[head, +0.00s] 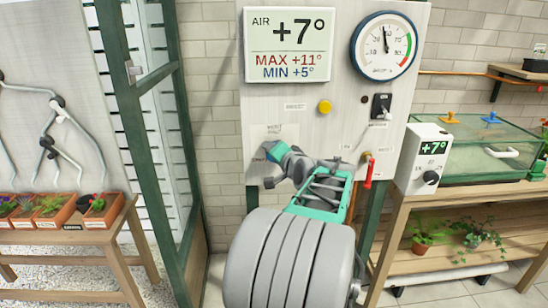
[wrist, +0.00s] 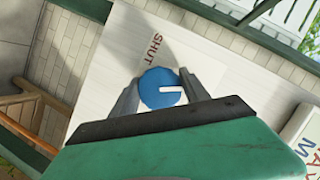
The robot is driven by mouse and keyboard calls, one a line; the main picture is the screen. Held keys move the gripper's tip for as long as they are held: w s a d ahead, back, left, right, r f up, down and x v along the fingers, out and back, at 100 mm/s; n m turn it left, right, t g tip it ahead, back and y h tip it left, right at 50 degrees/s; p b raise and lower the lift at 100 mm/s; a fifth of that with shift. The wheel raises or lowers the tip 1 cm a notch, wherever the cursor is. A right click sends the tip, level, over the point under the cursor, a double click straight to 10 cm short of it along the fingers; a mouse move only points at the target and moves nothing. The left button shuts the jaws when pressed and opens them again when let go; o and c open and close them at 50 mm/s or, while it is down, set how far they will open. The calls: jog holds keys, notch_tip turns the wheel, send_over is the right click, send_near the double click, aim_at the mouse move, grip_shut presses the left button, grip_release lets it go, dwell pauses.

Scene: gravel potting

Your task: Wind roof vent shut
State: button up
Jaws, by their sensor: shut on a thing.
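A round blue knob (wrist: 150,97) with a white pointer mark sits on the pale panel in the wrist view. The word SHUT (wrist: 156,48) is printed on the panel above it. The knob's white mark points to the right in that view, not towards the word SHUT. My gripper (wrist: 160,88) has one finger on each side of the knob and is shut on it. In the head view my gripper (head: 268,158) reaches the left lower part of the panel (head: 255,108), and my arm hides the knob. The roof vent itself is not recognisable in either view.
The panel also carries a yellow button (head: 325,107), a black switch (head: 381,105), a red-handled valve (head: 368,170) and a dial gauge (head: 384,46). A green door frame (head: 150,120) stands to the left. A planter bench (head: 75,238) and a tank bench (head: 470,190) flank the panel.

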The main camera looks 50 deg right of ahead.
jog(key=n+g+b, duration=0.1)
jog(key=n+b, duration=0.1)
jog(key=n+g+h+b, duration=0.1)
jog(key=n+b, duration=0.1)
jog(key=shift+f+g, duration=0.3)
jog(key=shift+f, duration=0.05)
jog(key=n+g+h+b, duration=0.1)
jog(key=n+b, duration=0.2)
jog(key=shift+s+g+h, duration=0.1)
jog(key=shift+g+h, duration=0.3)
jog(key=shift+d+r+n+h+b, duration=0.15)
jog(key=shift+n+h+b, duration=0.15)
jog(key=shift+n+b, duration=0.2)
jog(key=shift+s+g, duration=0.1)
jog(key=shift+g, duration=0.2)
jog(key=o, duration=1.3)
jog(key=shift+o, duration=0.2)
jog(key=v, duration=0.7)
jog(key=shift+s+a+r, duration=0.15)
jog(key=shift+s+a, duration=0.05)
jog(key=shift+a, duration=0.05)
